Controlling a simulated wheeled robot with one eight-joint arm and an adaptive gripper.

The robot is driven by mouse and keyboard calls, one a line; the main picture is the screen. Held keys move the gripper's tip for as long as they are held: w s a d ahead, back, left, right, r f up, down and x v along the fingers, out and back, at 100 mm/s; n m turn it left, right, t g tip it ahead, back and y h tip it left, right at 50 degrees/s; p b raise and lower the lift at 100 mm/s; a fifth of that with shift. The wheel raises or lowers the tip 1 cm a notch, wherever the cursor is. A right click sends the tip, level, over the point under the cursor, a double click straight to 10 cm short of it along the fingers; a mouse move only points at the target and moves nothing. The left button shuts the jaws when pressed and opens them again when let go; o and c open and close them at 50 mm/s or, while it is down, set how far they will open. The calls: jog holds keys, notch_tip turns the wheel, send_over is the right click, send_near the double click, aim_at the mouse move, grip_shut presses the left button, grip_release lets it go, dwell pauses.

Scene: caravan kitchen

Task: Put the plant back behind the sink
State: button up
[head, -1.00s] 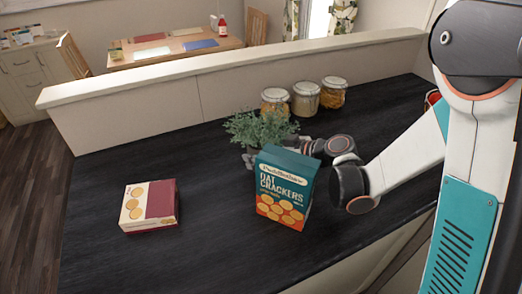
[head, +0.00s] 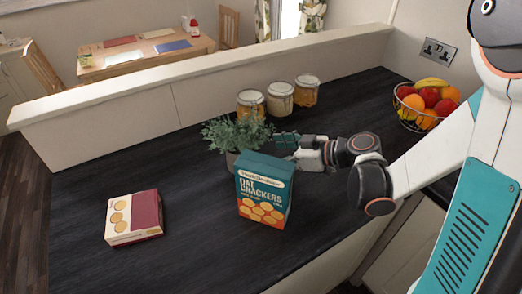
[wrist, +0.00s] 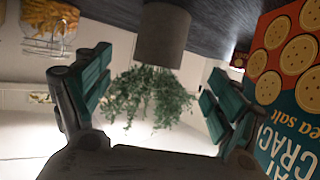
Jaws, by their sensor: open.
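The plant (head: 238,133) has bushy grey-green leaves in a grey pot (head: 231,158). It stands upright on the dark counter behind the oat crackers box (head: 263,192), which hides part of the pot. My gripper (head: 287,143) is open and empty, to the right of the plant and apart from it. In the wrist view, which looks upside down, the plant's pot (wrist: 163,35) and leaves (wrist: 148,97) show beyond and between the spread fingers (wrist: 156,78). The crackers box (wrist: 288,85) is close by at the right there. No sink is visible.
Several glass jars (head: 280,97) stand behind the plant by the low wall (head: 210,85). A fruit bowl (head: 425,105) is at the back right. A flat biscuit box (head: 134,218) lies at the front left. The counter (head: 130,170) is clear between that box and the wall.

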notch_tip(320, 180, up, 10)
jog(key=a+f+m+t+h+p, duration=0.1)
jog(key=a+m+t+h+p, duration=0.1)
jog(key=a+p, duration=0.1)
jog(key=b, duration=0.4)
send_near(236, 146)
jog(key=shift+b+x, duration=1.15)
jog(key=shift+x, duration=2.5)
jog(key=c, duration=2.1)
grip_shut()
jog(key=shift+r, duration=0.15)
